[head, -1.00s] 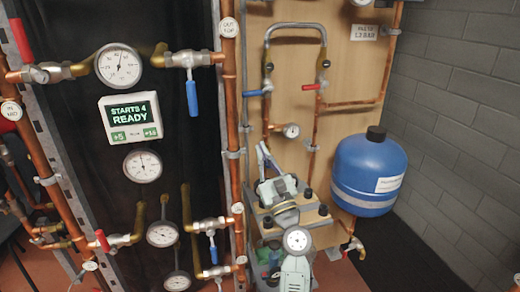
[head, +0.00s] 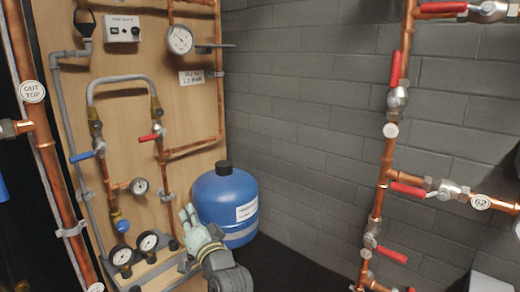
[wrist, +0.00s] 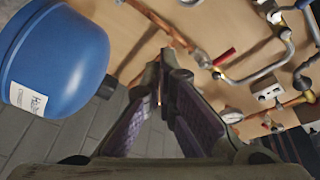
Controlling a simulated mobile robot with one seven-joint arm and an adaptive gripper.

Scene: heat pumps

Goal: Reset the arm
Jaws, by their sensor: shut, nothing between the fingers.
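My gripper (head: 188,213) shows low in the head view, in front of the wooden panel and just left of the blue tank (head: 226,190). Its pale fingers point up and are together. My dark arm link runs down from it to the bottom edge. In the wrist view my gripper (wrist: 165,72) has its dark padded fingers converging, with nothing held. The blue tank (wrist: 55,55) fills the upper left there, with a white label. I cannot tell whether the gripper touches the panel.
The wooden panel (head: 115,72) carries copper pipes, gauges and a red-handled valve (head: 153,137). A gauge (head: 180,40) sits above. On the right, a copper pipe stand (head: 388,160) has several red-handled valves. The grey block wall (head: 300,100) between has open space before it.

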